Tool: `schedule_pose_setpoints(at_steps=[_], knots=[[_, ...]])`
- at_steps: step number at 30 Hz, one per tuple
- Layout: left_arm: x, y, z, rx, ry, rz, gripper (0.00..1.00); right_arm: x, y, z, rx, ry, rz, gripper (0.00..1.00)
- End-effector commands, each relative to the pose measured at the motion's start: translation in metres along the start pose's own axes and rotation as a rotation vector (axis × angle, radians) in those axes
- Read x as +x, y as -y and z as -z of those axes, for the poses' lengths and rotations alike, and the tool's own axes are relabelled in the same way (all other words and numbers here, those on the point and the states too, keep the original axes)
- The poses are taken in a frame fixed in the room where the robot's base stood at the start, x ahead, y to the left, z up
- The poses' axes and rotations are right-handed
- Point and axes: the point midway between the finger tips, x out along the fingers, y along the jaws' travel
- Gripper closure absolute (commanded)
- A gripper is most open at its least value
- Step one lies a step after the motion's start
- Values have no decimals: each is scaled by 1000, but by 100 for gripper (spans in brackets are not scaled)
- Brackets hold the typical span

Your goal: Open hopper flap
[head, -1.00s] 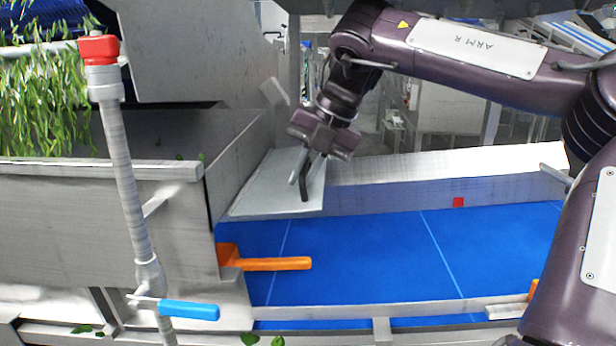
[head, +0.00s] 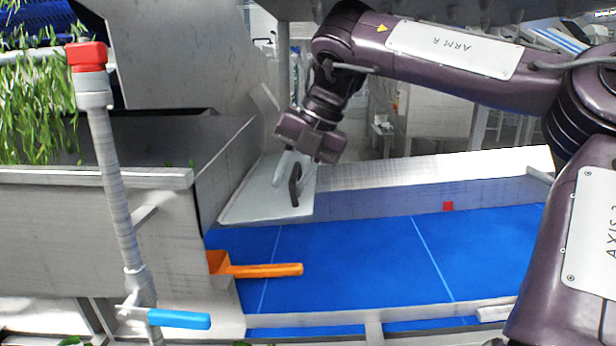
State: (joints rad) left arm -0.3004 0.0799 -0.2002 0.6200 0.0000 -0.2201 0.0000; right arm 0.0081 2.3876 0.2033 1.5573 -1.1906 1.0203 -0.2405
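A pale flat metal plate (head: 250,204), which looks like the hopper flap, lies sloping at the right end of the steel hopper (head: 90,225), above the blue belt. My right gripper (head: 290,178) points down over the plate, close to its right edge. A dark upright bar (head: 295,186), perhaps a handle, shows at the fingertips. I cannot tell whether the fingers are shut on it or only beside it. My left gripper is out of view.
A pipe (head: 112,180) with a red cap and blue lever (head: 180,319) stands at the front left. Leafy greens (head: 35,110) hang at the left. An orange-handled tool (head: 265,270) juts over the blue belt (head: 350,255). A red square (head: 447,206) sits on the belt's far wall.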

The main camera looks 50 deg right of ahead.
Motion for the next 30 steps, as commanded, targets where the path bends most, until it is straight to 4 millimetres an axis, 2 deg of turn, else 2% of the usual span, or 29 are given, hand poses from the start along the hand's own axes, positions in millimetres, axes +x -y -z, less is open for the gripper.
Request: schedule_pose_setpoints(at_steps=[4,12,18,24,30], knots=[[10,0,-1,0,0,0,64,-9,0,0,0,5,1,73],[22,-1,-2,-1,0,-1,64,-35,58,0,3,6,-1,73],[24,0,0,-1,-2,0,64,-51,91,0,2,3,2,73],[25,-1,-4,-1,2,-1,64,-57,106,0,-1,1,1,73],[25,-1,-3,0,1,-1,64,-58,108,0,-2,0,1,73]])
